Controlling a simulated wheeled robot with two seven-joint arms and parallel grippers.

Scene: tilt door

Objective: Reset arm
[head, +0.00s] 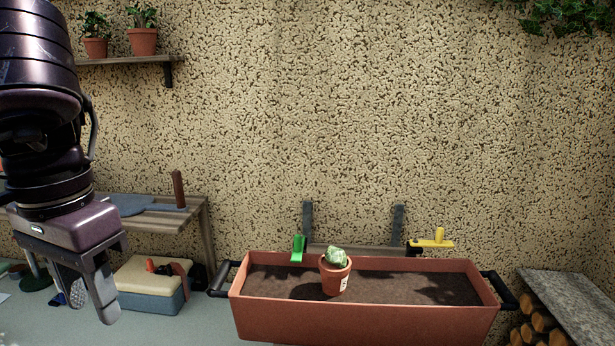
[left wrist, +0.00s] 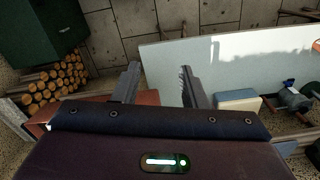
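My left gripper (head: 90,295) hangs at the left of the head view, pointing down, left of the terracotta planter (head: 365,322) and apart from it. Its two fingers are apart and empty, as the left wrist view (left wrist: 158,78) also shows. My right gripper is in neither view. The planter is full of dark soil. A small potted cactus (head: 335,275) stands upright in it.
Green (head: 298,249) and yellow (head: 437,241) levers sit behind the planter. A cream-and-blue box (head: 148,290) and a wooden shelf table (head: 160,215) are near my left gripper. Stacked logs (head: 542,320) lie at right. The wall space above the planter is clear.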

